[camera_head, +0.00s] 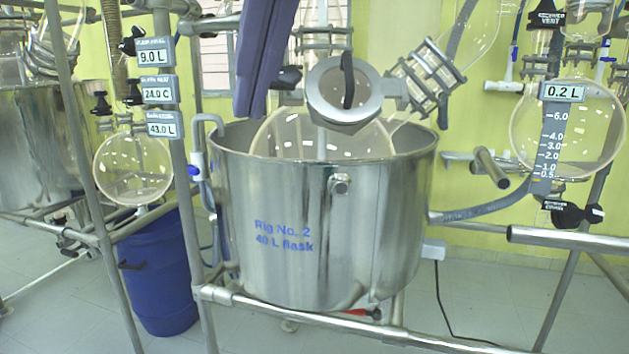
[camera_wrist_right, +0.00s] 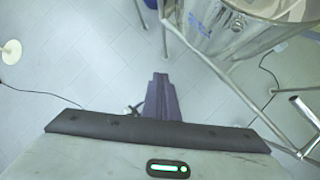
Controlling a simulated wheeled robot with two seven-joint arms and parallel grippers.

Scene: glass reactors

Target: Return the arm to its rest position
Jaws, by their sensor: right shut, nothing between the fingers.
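My right gripper (camera_head: 252,104) hangs in from the top of the head view, left of the middle, as two long dark purple fingers close together. In the right wrist view the same fingers (camera_wrist_right: 161,80) are shut with nothing between them, above the grey tiled floor. In the head view they overlap the back area above the steel vessel (camera_head: 290,220) marked "Rig No. 2 40 L flask"; contact with it does not show. My left gripper is not in view.
A pipe frame (camera_head: 360,327) runs in front of the vessel. A blue drum (camera_head: 160,270) stands at left near a round glass flask (camera_head: 132,168). Another glass flask (camera_head: 590,130) hangs at right. The vessel (camera_wrist_right: 215,25) and frame legs fill the wrist view's right side; floor at left is mostly clear.

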